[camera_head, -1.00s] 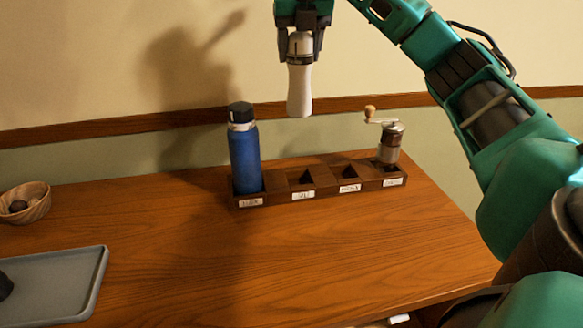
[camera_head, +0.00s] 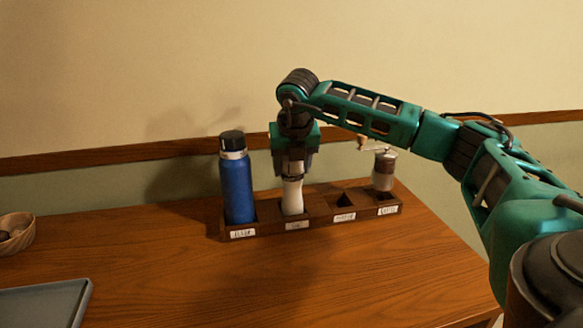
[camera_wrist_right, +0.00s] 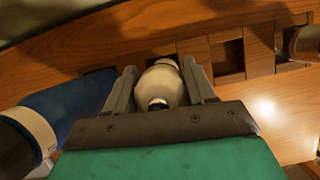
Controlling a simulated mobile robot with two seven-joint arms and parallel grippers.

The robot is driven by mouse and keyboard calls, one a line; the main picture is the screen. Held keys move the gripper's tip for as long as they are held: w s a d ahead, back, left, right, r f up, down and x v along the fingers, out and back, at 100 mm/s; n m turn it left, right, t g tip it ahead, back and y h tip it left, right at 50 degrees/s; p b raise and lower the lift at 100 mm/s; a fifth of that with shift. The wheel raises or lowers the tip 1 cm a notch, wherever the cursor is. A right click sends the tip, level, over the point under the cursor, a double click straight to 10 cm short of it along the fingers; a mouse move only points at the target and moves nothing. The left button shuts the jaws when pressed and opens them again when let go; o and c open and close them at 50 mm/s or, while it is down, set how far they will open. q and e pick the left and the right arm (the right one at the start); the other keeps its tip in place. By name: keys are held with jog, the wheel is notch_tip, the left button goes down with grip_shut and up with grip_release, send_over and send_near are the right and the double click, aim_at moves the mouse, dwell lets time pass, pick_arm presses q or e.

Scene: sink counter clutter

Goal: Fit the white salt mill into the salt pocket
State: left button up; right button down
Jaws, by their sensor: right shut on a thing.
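The white salt mill (camera_head: 292,196) stands upright with its lower end in the second pocket from the left of the dark wooden rack (camera_head: 266,229). That pocket's label is too blurred to read surely. My right gripper (camera_head: 292,177) is shut on the mill's upper part from above. In the right wrist view the mill (camera_wrist_right: 160,85) sits between the two fingers (camera_wrist_right: 160,92). The mill's base is hidden by the rack's front wall, so I cannot tell whether it touches the bottom. My left gripper is not in view.
A blue bottle (camera_head: 237,188) stands in the leftmost pocket, close beside my right gripper. A hand grinder (camera_head: 384,172) stands in the rightmost pocket. The third pocket (camera_head: 343,201) is empty. A wooden bowl (camera_head: 17,236) and grey tray (camera_head: 45,303) lie left. The table front is clear.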

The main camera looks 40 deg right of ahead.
jog(key=shift+f, duration=0.2)
jog(key=shift+f, duration=0.2)
jog(key=shift+c, duration=1.9)
grip_release()
jog(key=shift+r, duration=0.1)
jog(key=shift+r, duration=0.25)
jog(key=v, duration=1.1)
jog(key=shift+s+r+p, duration=0.15)
jog(key=shift+r+p, duration=0.2)
jog(key=shift+p, duration=0.05)
